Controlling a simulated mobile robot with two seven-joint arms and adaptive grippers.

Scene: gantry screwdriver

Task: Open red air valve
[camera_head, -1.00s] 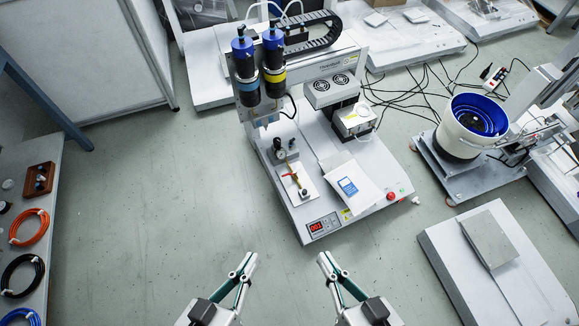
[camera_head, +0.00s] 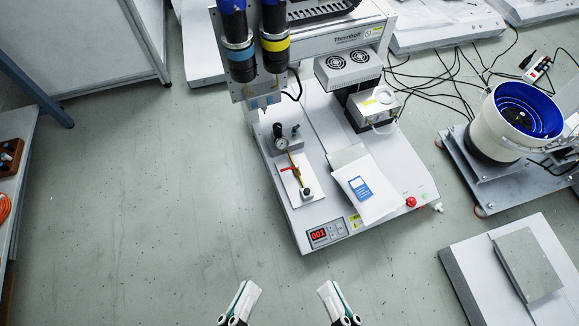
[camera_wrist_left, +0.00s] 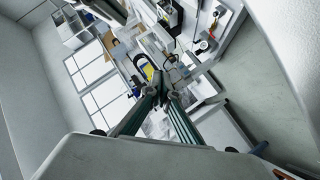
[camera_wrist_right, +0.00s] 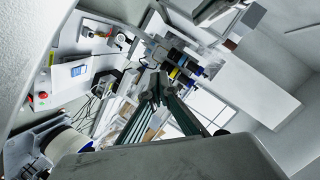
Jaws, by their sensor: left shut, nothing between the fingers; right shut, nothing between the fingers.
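The red air valve (camera_head: 290,169) is a small red lever on a brass fitting, on a white plate on the left part of the gantry machine's base (camera_head: 310,200). A round gauge (camera_head: 281,143) sits just behind it. My left gripper (camera_head: 250,287) is shut and empty, in front of the machine and well apart from the valve. My right gripper (camera_head: 328,288) is shut and empty, to the right of the left one and also apart from the machine. The wrist views show the fingers of the left gripper (camera_wrist_left: 162,82) and right gripper (camera_wrist_right: 155,80) closed together.
Two blue-topped screwdriver heads (camera_head: 236,45) hang over the back left of the base. A white bag with a blue label (camera_head: 366,190) lies right of the valve. A red button (camera_head: 411,202) is at the front right corner. A bowl feeder (camera_head: 505,130) stands right. Floor at left is clear.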

